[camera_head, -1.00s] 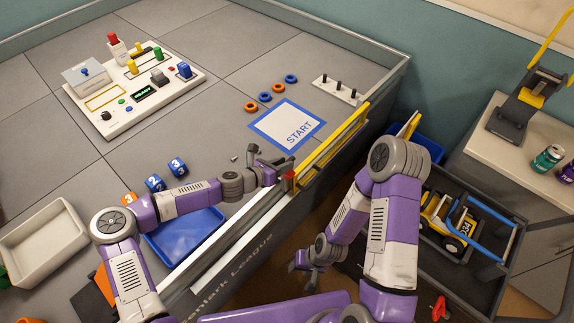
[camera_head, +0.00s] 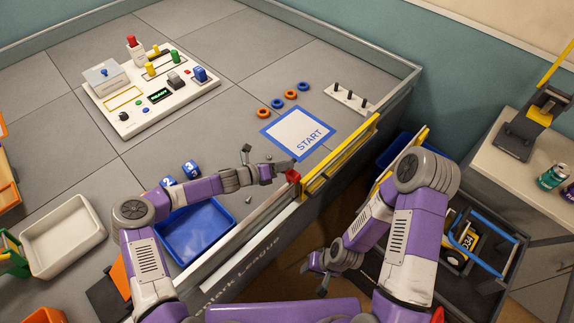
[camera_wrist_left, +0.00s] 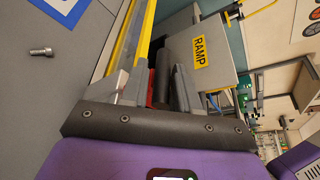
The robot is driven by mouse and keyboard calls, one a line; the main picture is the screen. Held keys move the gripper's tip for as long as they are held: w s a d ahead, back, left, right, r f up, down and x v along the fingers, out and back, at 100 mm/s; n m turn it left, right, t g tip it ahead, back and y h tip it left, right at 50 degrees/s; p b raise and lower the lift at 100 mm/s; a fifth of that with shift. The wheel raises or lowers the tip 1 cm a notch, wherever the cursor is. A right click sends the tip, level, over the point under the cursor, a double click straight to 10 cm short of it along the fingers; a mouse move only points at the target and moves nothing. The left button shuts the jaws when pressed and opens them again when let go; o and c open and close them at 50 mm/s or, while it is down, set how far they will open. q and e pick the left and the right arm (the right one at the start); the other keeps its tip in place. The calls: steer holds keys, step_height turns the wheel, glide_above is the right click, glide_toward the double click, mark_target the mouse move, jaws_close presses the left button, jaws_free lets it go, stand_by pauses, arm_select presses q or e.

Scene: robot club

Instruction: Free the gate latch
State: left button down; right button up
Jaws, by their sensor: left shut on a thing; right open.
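The yellow gate (camera_head: 338,158) stands along the arena's front wall. A small red latch (camera_head: 292,176) sits at its near left end. My left gripper (camera_head: 284,169) is at the latch. In the left wrist view its two fingers (camera_wrist_left: 156,92) are shut on the red latch (camera_wrist_left: 152,88), which is mostly hidden between them; a dark cylinder (camera_wrist_left: 165,72) shows just beyond. My right gripper (camera_head: 318,268) is open and empty, low outside the arena wall. A loose bolt (camera_wrist_left: 40,51) lies on the grey floor in the left wrist view.
A panel marked RAMP (camera_wrist_left: 202,55) is beyond the left fingers. Inside the arena are a START mat (camera_head: 299,134), several rings (camera_head: 290,94), a peg stand (camera_head: 346,98), a control board (camera_head: 150,98) and a blue tray (camera_head: 203,238). A dark cart (camera_head: 478,237) stands right, outside the wall.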

arm_select(q)
steer(key=shift+s+d+f, duration=0.15)
steer(key=shift+s+d, duration=0.1)
steer(key=shift+s, duration=0.05)
steer(key=c, duration=1.1)
jaws_free()
steer(key=shift+o, duration=0.4)
steer(key=shift+w, duration=0.1)
steer(key=shift+a, duration=0.2)
steer(key=shift+a+r, duration=0.25)
steer(key=p+v, duration=0.1)
steer(key=v, duration=0.5)
steer(key=shift+s+a, duration=0.3)
steer(key=shift+a, duration=0.05)
